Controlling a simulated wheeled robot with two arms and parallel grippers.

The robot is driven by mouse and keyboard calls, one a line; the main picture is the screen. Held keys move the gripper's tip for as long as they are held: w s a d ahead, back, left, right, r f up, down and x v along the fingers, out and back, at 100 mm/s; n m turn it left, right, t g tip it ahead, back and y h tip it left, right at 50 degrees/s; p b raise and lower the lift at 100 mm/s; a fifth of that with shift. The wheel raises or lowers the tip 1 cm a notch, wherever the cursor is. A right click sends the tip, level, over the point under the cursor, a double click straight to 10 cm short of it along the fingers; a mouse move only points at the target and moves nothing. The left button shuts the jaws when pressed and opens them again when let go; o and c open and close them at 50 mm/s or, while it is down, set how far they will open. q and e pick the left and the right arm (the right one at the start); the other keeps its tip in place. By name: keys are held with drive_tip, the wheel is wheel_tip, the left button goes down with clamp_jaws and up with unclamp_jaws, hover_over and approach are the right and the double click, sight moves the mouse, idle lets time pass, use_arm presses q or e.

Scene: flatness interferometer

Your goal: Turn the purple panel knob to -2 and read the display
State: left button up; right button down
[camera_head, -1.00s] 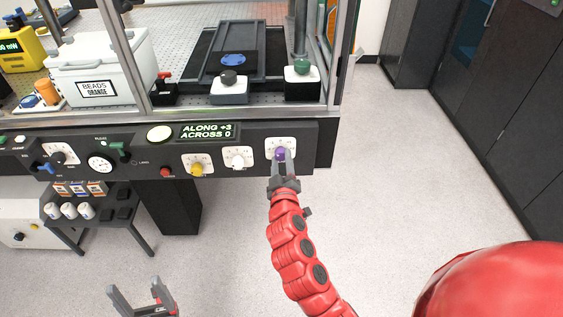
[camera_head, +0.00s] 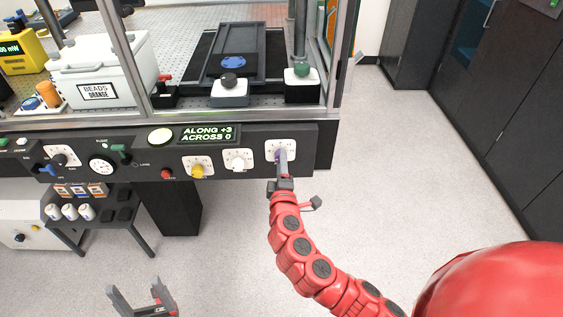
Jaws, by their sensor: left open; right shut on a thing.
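The purple panel knob (camera_head: 277,155) sits on a white dial plate (camera_head: 292,147) at the right end of the dark front panel. My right gripper (camera_head: 282,158) is shut on the purple knob and hides most of it; I cannot read its setting. The display (camera_head: 207,134) on the panel reads ALONG +3, ACROSS 0. My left gripper (camera_head: 144,304) is open and empty, low in the picture, in front of and apart from the panel.
A white knob (camera_head: 238,160), a yellow knob (camera_head: 198,170) and a red button (camera_head: 167,174) sit left of the purple knob. A glazed frame with a BEADS ORANGE box (camera_head: 98,92) stands above the panel. The floor on the right (camera_head: 400,170) is clear.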

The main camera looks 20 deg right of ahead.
idle(0.3)
drive_tip(key=shift+c, duration=2.1)
unclamp_jaws()
drive_tip(key=p+v, duration=0.2)
drive_tip(key=v, duration=1.5)
drive_tip(key=shift+s, duration=0.2)
drive_tip(key=shift+r, duration=0.1)
